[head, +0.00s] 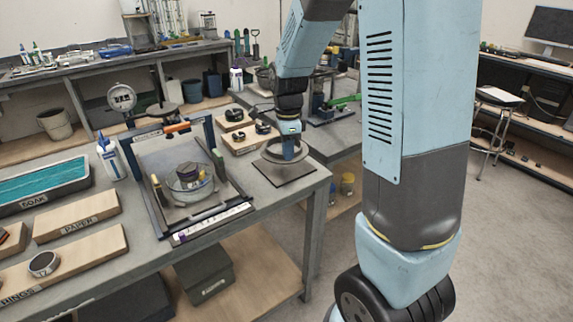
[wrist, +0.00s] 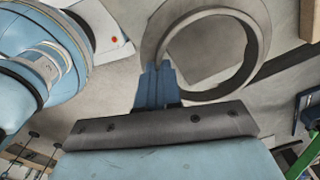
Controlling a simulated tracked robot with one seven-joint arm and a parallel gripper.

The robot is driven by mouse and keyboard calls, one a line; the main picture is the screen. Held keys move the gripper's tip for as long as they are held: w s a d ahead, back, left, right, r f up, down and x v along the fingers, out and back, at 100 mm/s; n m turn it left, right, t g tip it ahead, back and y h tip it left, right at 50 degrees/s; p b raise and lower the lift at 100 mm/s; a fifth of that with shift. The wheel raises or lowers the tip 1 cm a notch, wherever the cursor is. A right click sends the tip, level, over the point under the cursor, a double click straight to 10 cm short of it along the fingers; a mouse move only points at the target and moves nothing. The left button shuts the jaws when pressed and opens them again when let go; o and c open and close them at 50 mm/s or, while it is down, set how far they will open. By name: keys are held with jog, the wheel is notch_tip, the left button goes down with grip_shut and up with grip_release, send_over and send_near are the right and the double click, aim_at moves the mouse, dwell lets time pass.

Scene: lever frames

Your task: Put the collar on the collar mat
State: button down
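The collar is a grey ring (head: 271,154) at the right end of the bench in the head view, and it fills the upper middle of the wrist view (wrist: 254,50). My gripper (head: 290,154) points down at it. Its blue fingers (wrist: 158,75) are close together on the ring's wall, at the lower left of the ring in the wrist view. A dark square mat (head: 288,179) lies directly below the collar near the bench corner. I cannot tell whether the collar touches the mat or hangs just above it.
Left of the mat, a framed tray (head: 150,150) holds a glass bowl (head: 190,184). Behind it, wooden boards (head: 240,142) carry dark clamp-like parts. A white bottle (head: 110,158), a teal soak tray (head: 40,187) and labelled boards stand farther left. The bench edge is close to the mat's right.

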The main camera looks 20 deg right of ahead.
jog(key=w+f, duration=0.2)
jog(key=f, duration=0.1)
jog(key=w+f, duration=0.1)
jog(key=shift+w+d+f, duration=0.3)
jog(key=shift+w+d, duration=0.05)
jog(key=shift+d, duration=0.05)
jog(key=shift+f, duration=1.55)
jog(key=c, duration=1.3)
grip_release()
jog(key=shift+f, duration=0.1)
